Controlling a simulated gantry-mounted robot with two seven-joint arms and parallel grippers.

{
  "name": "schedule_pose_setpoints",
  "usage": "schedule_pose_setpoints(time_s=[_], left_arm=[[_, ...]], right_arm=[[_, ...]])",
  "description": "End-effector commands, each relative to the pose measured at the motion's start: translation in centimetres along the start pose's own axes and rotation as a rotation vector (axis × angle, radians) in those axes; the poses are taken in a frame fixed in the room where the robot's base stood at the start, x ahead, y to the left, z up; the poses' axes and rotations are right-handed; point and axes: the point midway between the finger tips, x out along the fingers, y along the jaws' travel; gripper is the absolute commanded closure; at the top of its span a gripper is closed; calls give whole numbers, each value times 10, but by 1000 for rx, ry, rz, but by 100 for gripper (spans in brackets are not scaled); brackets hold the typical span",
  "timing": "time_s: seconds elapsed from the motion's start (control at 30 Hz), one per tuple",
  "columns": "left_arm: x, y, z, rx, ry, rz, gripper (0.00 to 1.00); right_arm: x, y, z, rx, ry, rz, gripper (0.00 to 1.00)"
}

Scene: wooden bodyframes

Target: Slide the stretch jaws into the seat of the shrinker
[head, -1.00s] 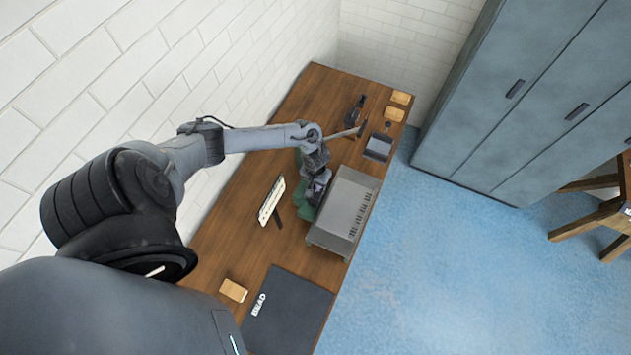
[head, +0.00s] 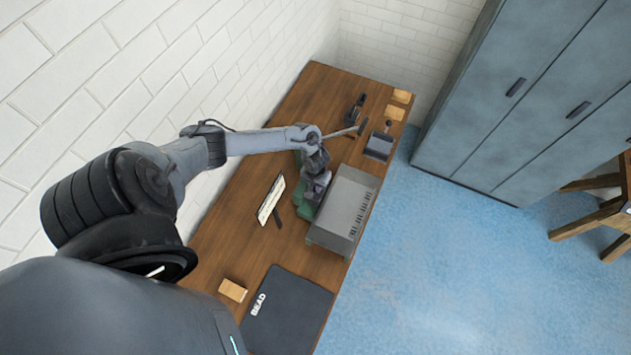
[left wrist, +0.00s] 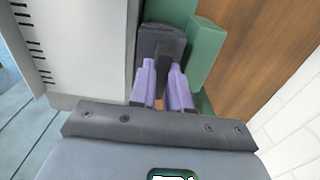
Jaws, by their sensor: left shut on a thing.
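The shrinker is the green machine (head: 303,208) on the wooden bench, partly covered by my left arm. In the left wrist view its green body (left wrist: 206,55) stands behind and to the right of my fingers. My left gripper (head: 318,190) is low beside it, between the green body and a grey box. In the left wrist view its purple fingers (left wrist: 167,78) are shut on a dark grey piece (left wrist: 155,40), which looks like the stretch jaws. The piece is right against or very near the green body; I cannot tell whether it is in the seat. My right gripper is out of view.
The grey slotted box (head: 345,208) stands close on the right of my gripper. A white placard (head: 270,200) stands to the left. A dark tray (head: 379,147) and small wooden blocks (head: 401,97) lie at the far end. A dark BEAD mat (head: 287,312) lies near.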

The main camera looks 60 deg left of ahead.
Motion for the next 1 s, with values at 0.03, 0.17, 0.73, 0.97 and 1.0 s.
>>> schedule_pose_setpoints(time_s=[0.03, 0.17, 0.73, 0.97, 1.0], left_arm=[[0, 1, -2, 0, 3, 2, 100], [2, 1, -2, 0, 3, 3, 100], [7, 0, -1, 0, 2, 1, 53], [4, 0, 1, 1, -1, 0, 53], [1, 0, 0, 1, -1, 0, 53]], right_arm=[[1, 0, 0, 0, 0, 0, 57], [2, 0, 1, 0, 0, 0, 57], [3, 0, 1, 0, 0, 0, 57], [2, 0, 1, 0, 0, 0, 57], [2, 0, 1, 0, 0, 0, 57]])
